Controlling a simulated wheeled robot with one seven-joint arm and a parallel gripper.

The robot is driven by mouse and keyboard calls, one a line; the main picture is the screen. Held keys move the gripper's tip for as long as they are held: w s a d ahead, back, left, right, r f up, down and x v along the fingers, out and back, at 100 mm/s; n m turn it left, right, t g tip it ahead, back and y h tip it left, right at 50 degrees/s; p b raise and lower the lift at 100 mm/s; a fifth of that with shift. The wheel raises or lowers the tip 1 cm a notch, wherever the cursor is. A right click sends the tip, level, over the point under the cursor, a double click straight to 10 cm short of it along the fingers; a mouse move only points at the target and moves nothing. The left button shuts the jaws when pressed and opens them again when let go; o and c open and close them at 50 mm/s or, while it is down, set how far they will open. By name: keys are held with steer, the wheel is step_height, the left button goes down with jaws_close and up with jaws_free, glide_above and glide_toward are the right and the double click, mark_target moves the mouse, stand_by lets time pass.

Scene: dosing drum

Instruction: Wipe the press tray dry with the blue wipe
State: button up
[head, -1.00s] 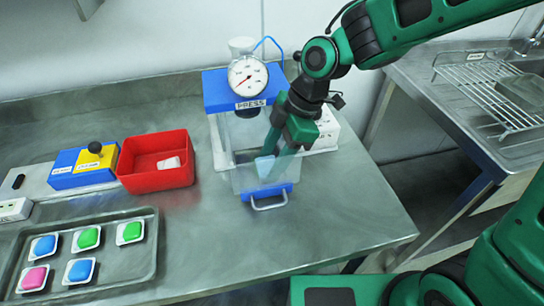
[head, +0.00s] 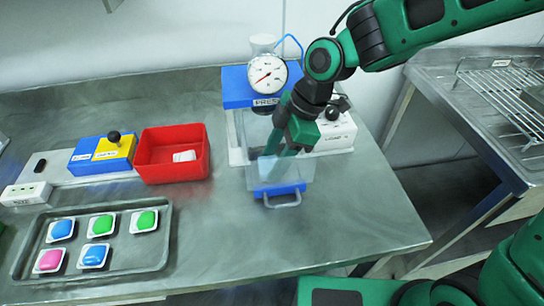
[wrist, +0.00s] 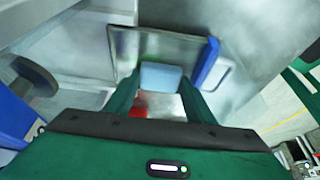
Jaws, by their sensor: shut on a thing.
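The press (head: 262,92) has a blue head, a gauge and a clear guard. Its tray (head: 280,189) has a blue front with a metal handle, and sits at the press's base. In the wrist view the tray (wrist: 188,48) is a grey metal plate with a blue edge on the right. My gripper (wrist: 160,88) is shut on the pale blue wipe (wrist: 161,77), holding it over or against the tray surface. In the head view my gripper (head: 268,152) reaches down behind the clear guard, and the wipe is mostly hidden. I cannot tell whether the tray is wet.
A red bin (head: 150,172) with a white item stands left of the press, next to a blue and yellow box (head: 105,152). A metal tray (head: 150,264) of coloured pods lies at front left. A white box (head: 334,128) stands right behind my gripper. The front-middle counter is clear.

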steer(key=shift+w+d+f, duration=0.1)
steer(key=shift+w+d, duration=0.1)
steer(key=shift+d, duration=0.7)
steer(key=shift+w+d+f, duration=0.1)
steer(key=shift+w+d, duration=0.1)
steer(key=shift+d, duration=0.65)
steer(key=shift+s+a+r, duration=0.1)
steer(key=shift+s+a, duration=0.15)
steer(key=shift+a, duration=0.7)
steer(key=shift+s+a+r, duration=0.1)
steer(key=shift+s+a, duration=0.15)
steer(key=shift+a, duration=0.7)
steer(key=shift+d, duration=0.1)
steer(key=shift+w+d+f, duration=0.1)
steer(key=shift+w+d, duration=0.15)
steer(key=shift+d, duration=0.65)
steer(key=shift+w+d, duration=0.25)
steer(key=shift+d, duration=0.6)
steer(key=shift+s+a, duration=0.25)
steer(key=shift+a, duration=0.7)
steer(key=shift+s+a, duration=0.25)
steer(key=shift+a, duration=0.7)
